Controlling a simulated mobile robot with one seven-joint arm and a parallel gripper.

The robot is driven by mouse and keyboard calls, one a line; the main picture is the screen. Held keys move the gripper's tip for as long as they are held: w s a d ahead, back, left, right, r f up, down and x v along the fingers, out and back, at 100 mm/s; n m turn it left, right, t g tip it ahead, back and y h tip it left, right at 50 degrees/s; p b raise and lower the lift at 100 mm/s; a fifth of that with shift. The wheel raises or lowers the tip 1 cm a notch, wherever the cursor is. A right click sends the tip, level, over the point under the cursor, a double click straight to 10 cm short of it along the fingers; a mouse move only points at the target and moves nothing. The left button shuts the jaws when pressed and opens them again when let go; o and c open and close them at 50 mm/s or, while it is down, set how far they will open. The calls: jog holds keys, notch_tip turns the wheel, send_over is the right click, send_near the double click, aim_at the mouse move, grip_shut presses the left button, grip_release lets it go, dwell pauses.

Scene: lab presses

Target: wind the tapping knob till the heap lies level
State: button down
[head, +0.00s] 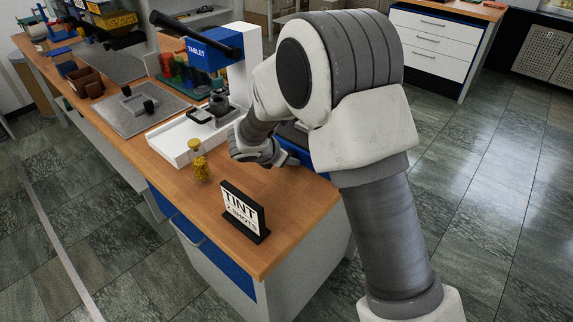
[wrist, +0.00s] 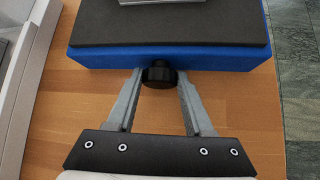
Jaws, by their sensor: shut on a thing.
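The black tapping knob (wrist: 160,78) sticks out from the front of a blue base (wrist: 225,61) with a dark top pad. In the wrist view my gripper (wrist: 159,75) is shut on the knob, with one finger on each side of it. In the head view the blue base (head: 296,154) shows only partly behind my arm, and the knob is hidden. A grey edge of something on the pad (wrist: 160,1) shows at the top of the wrist view. The heap cannot be seen in either view.
A white tray (head: 168,150) with a tablet press (head: 215,50) stands left of my arm. A jar of yellow pieces (head: 200,168) and a "TINT 2 SHOTS" sign (head: 241,212) stand near the front of the wooden bench. Bare wood lies between jar and sign.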

jog(key=shift+d+f+m+t+y+b, duration=0.15)
jog(key=shift+m+t+y+b, duration=0.15)
jog(key=shift+b, duration=1.25)
jog(key=shift+a+f+m+t+y+b, duration=0.1)
jog(key=shift+m+t+y+b, duration=0.2)
jog(key=shift+b, duration=1.25)
jog(key=shift+d+r+b, duration=0.1)
jog(key=shift+r+b, duration=0.15)
jog(key=shift+b, duration=0.4)
jog(key=shift+c, duration=1.4)
grip_release()
jog(key=shift+s, duration=0.1)
jog(key=p, duration=0.3)
jog(key=shift+r, duration=0.25)
jog(key=n+g+h+p, duration=0.1)
jog(key=p, duration=0.5)
